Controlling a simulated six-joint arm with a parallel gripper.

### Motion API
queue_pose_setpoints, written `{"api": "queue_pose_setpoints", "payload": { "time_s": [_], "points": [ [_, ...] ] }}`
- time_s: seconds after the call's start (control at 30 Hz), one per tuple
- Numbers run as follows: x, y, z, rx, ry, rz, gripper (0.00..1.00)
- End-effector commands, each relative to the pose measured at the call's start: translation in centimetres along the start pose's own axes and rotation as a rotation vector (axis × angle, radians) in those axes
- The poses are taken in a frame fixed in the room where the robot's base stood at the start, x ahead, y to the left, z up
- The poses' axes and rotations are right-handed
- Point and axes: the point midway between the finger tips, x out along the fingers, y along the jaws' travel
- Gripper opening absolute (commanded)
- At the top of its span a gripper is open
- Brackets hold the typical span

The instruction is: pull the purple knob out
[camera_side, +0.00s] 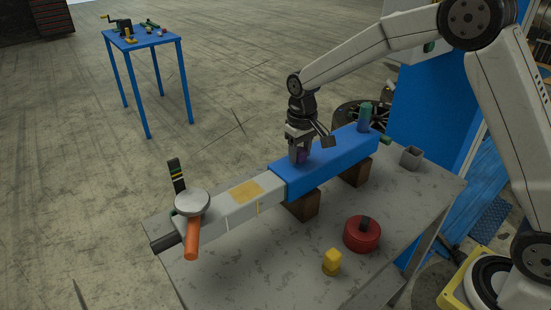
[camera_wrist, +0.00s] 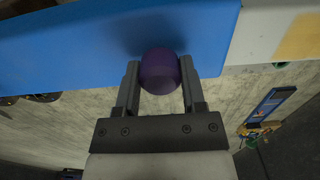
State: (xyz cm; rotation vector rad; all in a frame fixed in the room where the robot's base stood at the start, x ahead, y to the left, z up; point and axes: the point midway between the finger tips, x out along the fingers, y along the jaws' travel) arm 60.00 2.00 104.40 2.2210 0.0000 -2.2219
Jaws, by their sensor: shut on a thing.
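The purple knob (camera_wrist: 160,72) is a round ball on the blue housing (camera_wrist: 60,50), seen in the wrist view between my two fingers. In the side view a small purple part of the knob (camera_side: 302,156) shows at my gripper's tips, with the rest hidden. My gripper (camera_side: 299,155) points down at the blue housing (camera_side: 335,156) and is shut on the knob. In the wrist view my gripper (camera_wrist: 159,88) has one finger on each side of the knob. Whether the knob stands out from the housing is hard to tell.
A grey beam (camera_side: 232,205) runs out of the housing, with an orange handle (camera_side: 192,240) and a round silver disc (camera_side: 192,202) at its end. A red round part (camera_side: 361,234), a yellow piece (camera_side: 332,260) and a grey cup (camera_side: 411,158) stand on the grey table (camera_side: 290,270).

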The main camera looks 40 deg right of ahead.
Motion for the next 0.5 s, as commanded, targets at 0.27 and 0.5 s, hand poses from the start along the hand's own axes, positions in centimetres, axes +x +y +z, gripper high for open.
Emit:
{"api": "queue_pose_setpoints", "payload": {
  "time_s": [0.27,0.5],
  "points": [
    [-0.30,0.02,-0.03,0.000,0.001,0.000,0.00],
    [-0.75,0.03,-0.06,0.000,0.002,0.000,0.00]
  ]
}}
